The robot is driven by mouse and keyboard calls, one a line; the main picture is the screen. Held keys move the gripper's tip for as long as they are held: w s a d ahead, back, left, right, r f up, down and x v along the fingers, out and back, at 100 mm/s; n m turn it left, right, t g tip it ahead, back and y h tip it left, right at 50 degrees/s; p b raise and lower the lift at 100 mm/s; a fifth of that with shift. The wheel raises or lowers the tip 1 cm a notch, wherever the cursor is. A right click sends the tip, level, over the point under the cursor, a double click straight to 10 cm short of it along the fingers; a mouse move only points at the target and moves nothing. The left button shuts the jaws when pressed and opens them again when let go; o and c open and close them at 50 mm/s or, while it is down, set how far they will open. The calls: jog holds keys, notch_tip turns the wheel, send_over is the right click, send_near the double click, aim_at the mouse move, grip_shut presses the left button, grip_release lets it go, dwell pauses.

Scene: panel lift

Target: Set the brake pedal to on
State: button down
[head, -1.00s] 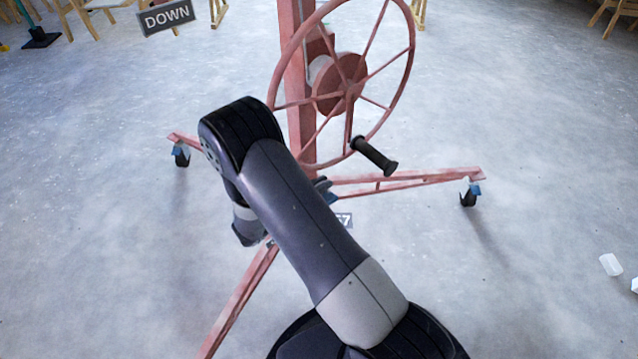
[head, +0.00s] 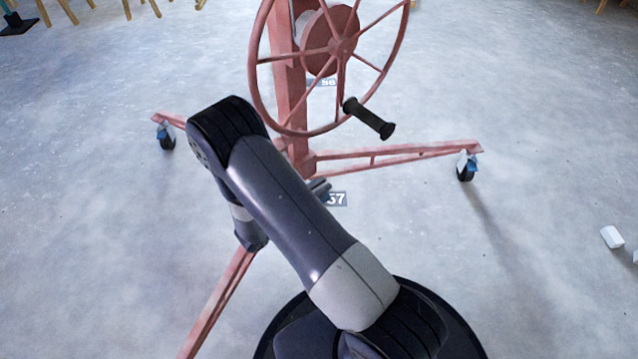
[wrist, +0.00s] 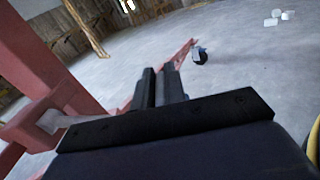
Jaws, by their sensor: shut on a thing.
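The pink-red panel lift stands ahead. In the head view, blue tabs that look like brake pedals show on its left caster (head: 167,137) and right caster (head: 466,167); the end of the front leg (head: 215,305) is out of frame. I cannot tell which tab is the task's pedal or its setting. My gripper (head: 322,190) is mostly hidden behind my arm, near the lift's base. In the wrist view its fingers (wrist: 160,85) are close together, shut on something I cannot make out. A caster with a blue tab (wrist: 200,56) lies beyond them, apart from the fingers.
The spoked wheel (head: 345,45) with its black handle (head: 369,118) stands above the base, right of my arm. The mast (head: 290,90) rises behind it. White blocks (head: 612,237) lie far right. Open floor surrounds the legs.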

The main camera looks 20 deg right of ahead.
jog(key=shift+f, duration=0.8)
jog(key=shift+s+b, duration=0.1)
jog(key=shift+b, duration=0.2)
jog(key=c, duration=1.5)
grip_release()
jog(key=shift+a, duration=0.3)
jog(key=p+v, duration=0.3)
jog(key=v, duration=0.7)
jog(key=shift+a, duration=0.1)
